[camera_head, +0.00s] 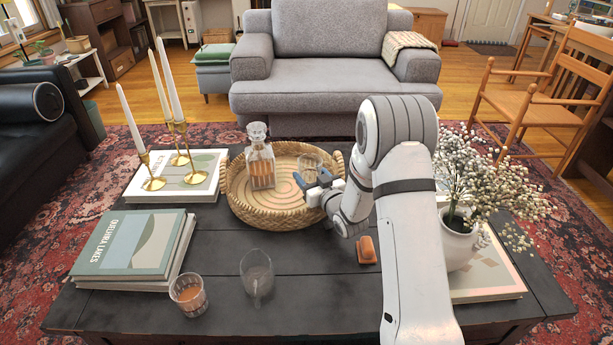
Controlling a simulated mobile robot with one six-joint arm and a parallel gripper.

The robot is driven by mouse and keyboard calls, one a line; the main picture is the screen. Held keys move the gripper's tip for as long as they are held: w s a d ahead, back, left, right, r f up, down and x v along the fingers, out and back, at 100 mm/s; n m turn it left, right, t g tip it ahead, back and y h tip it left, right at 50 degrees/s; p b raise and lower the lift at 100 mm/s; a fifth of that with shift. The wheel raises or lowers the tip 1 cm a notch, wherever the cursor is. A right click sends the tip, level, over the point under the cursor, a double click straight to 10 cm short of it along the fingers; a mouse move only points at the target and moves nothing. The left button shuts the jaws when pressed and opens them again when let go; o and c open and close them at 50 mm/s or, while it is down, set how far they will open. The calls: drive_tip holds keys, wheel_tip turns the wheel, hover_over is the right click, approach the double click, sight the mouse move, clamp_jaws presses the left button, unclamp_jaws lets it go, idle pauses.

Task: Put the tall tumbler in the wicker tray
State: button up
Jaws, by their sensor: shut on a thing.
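The wicker tray (240,206) is round, with a raised woven rim, and stands on the dark coffee table. My gripper (316,186) reaches over the tray's right side and is shut on a clear glass, the tall tumbler (310,164). The tumbler looks upright and inside the rim. My fingers cover its lower part, so I cannot tell whether its base touches the tray floor. A stoppered glass decanter with amber liquid (261,165) stands in the tray, left of the tumbler.
A short glass with amber drink (189,296) and a clear glass (257,278) stand in front. Books (130,245), brass candlesticks (180,145), a reddish-brown object (367,250) and a white flower vase (460,240) surround the tray. Bare table lies in front of it.

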drive_tip(key=o, duration=1.1)
drive_tip(key=shift+o, duration=0.2)
drive_tip(key=shift+r, duration=0.15)
drive_tip(key=shift+r+p, duration=0.25)
drive_tip(key=shift+p, duration=0.2)
drive_tip(key=p+v, duration=0.2)
drive_tip(key=v, duration=1)
drive_tip(key=shift+r+p, duration=0.25)
drive_tip(key=shift+p, duration=0.1)
